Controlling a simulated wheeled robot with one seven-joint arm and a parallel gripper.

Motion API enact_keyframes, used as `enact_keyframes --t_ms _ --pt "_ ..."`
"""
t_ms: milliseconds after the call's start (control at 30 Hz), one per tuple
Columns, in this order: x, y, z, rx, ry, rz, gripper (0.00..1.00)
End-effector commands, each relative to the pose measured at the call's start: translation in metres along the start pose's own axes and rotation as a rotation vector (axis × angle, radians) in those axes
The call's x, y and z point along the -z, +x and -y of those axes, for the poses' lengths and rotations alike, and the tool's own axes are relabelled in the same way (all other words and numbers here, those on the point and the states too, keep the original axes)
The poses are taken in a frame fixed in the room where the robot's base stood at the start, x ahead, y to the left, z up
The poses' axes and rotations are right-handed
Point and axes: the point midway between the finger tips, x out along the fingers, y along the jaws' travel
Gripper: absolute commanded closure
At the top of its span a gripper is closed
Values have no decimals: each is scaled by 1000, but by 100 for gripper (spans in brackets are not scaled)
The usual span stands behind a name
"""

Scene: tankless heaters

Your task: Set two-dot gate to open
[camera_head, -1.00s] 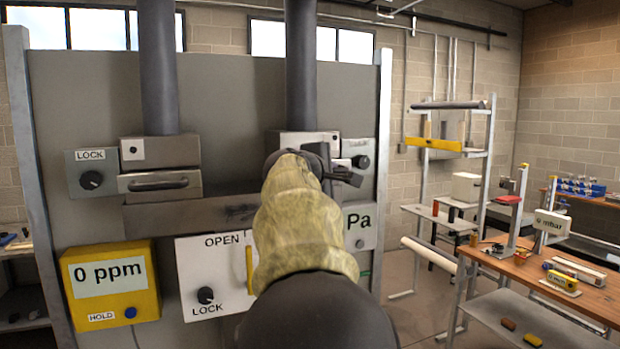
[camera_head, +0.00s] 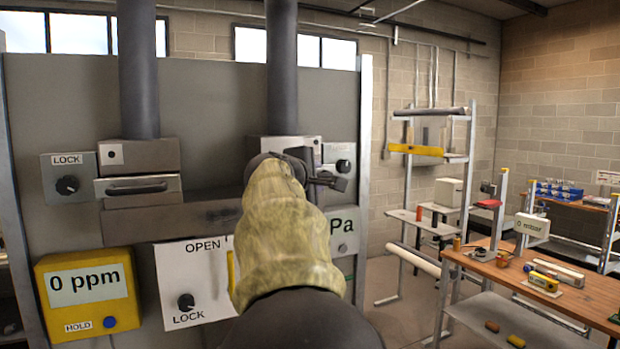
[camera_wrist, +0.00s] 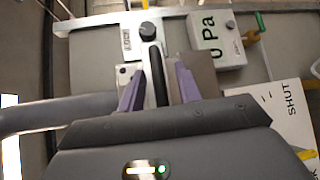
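The right-hand gate (camera_head: 306,145), a grey metal box under the right pipe, is mostly hidden behind my arm in the head view. The wrist view shows its grey face (camera_wrist: 203,73), a small white dot label (camera_wrist: 122,71) too small to count, and a dark bar handle (camera_wrist: 157,78). My gripper (camera_wrist: 160,76) has its two purple fingers apart, one on each side of the handle, with a gap seemingly visible. In the head view my gripper (camera_head: 327,182) is at the gate's front, partly hidden. The left gate (camera_head: 138,172) has a one-dot label and a horizontal handle.
A lock knob (camera_head: 343,166) sits right of the right gate. Below are a yellow 0 ppm meter (camera_head: 88,293), a white OPEN/LOCK panel (camera_head: 188,270) and a Pa meter (camera_head: 344,232). A wooden workbench (camera_head: 560,295) stands to the right, with open floor between.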

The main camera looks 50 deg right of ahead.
Motion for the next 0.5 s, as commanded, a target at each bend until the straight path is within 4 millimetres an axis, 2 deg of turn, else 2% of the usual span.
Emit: enact_keyframes --t_ms 233,500 --pt "1 -23 3 -3 3 -5 66" --pt "1 -76 4 -3 4 -5 66"
